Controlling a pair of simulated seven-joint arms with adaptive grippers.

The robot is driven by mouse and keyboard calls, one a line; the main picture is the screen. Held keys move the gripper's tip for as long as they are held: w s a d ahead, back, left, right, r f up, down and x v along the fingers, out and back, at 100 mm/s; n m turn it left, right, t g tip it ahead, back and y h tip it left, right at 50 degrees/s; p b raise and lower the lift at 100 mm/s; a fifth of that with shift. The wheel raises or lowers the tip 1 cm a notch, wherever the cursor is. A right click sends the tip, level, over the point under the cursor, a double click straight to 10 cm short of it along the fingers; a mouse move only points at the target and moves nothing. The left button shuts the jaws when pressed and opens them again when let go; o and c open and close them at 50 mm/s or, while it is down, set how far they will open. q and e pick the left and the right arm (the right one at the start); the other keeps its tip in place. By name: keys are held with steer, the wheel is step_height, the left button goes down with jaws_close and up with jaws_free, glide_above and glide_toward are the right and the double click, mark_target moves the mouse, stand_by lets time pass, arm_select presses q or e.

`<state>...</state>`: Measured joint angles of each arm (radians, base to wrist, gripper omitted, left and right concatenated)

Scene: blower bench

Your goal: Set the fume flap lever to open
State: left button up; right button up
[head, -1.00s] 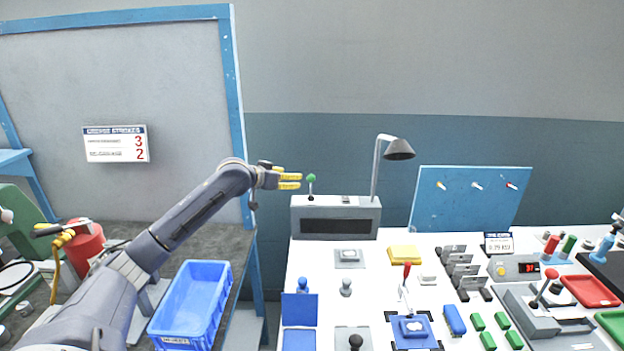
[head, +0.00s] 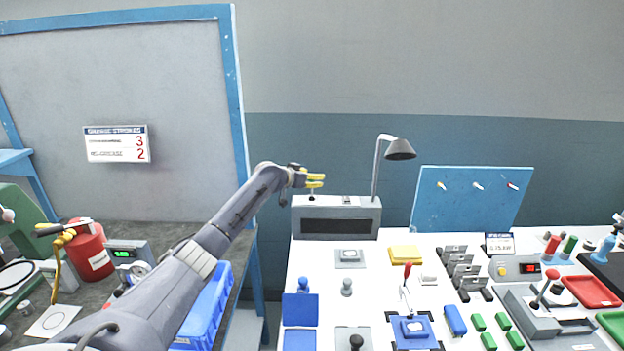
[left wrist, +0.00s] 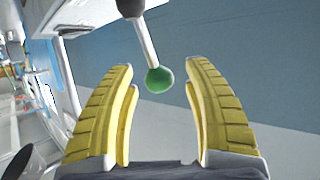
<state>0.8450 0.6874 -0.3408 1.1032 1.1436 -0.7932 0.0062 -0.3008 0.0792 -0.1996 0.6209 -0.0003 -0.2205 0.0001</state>
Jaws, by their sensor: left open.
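The lever with a green ball knob stands on top of the grey box (head: 340,211) at the back of the white bench. In the head view its thin stem (head: 311,197) shows below my left gripper (head: 322,180), which hides the knob. In the left wrist view the green knob (left wrist: 159,79) sits between the two yellow fingertips of my left gripper (left wrist: 160,66), with a gap on each side. The gripper is open and holds nothing. No open or shut marking for the lever is readable. My right gripper is not in view.
A grey lamp (head: 400,149) rises just right of the lever on the box. A blue tool board (head: 470,205) stands further right. Several controls and small parts cover the white bench (head: 300,262). The wall space above the box is free.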

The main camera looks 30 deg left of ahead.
arm_select(q)
steer(key=shift+w+d+f, duration=0.1)
steer(key=shift+w, duration=0.2)
steer(key=shift+c, duration=0.5)
jaws_close()
